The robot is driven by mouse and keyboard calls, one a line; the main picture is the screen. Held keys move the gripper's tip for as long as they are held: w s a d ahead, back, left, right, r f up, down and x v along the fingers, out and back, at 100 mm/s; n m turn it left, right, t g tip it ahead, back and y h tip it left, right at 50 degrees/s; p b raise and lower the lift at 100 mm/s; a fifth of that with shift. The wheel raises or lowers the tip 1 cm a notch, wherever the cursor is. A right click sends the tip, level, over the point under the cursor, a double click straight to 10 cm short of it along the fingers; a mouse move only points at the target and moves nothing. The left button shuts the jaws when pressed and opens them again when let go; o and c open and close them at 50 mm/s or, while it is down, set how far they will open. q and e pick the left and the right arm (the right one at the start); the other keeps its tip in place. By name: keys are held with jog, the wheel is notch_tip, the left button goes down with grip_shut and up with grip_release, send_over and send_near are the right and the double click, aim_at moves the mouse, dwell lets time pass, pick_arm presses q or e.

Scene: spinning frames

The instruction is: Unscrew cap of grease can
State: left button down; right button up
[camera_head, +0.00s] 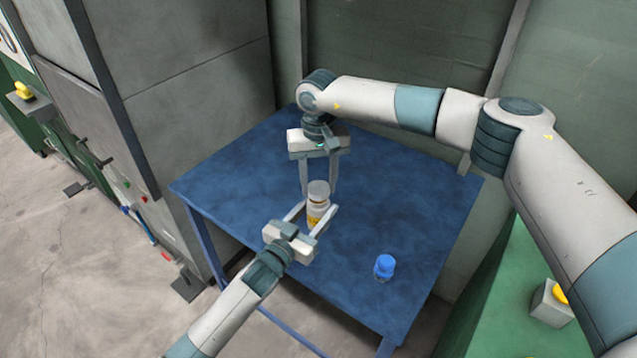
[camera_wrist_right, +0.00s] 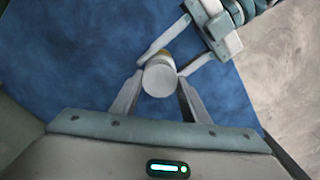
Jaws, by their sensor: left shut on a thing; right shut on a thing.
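The grease can (camera_head: 316,210) stands upright near the middle of the blue table, with a yellow patch low on its side and a grey-white cap (camera_head: 318,188) on top. My left gripper (camera_head: 319,209) comes from the front and is shut on the can's body. My right gripper (camera_head: 319,190) points straight down from above and is shut on the cap. In the right wrist view the round cap (camera_wrist_right: 160,80) shows from above between my right fingers, with my left fingers around the can below it. The can's lower part is partly hidden.
A small blue bottle (camera_head: 384,266) stands on the blue table (camera_head: 430,195) to the right of the can. A grey cabinet (camera_head: 190,90) borders the table at the left, and walls are behind. A green surface with a yellow button box (camera_head: 549,305) is at the right.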

aim_at(318, 188)
jog(key=shift+r, duration=1.95)
pick_arm(q)
jog(key=c, duration=0.8)
grip_release()
jog(key=b+v, duration=0.2)
jog(key=v, duration=1)
jog(key=shift+f, duration=0.1)
pick_arm(e)
notch_tip(318, 188, down, 2)
pick_arm(q)
jog(key=shift+d, duration=0.1)
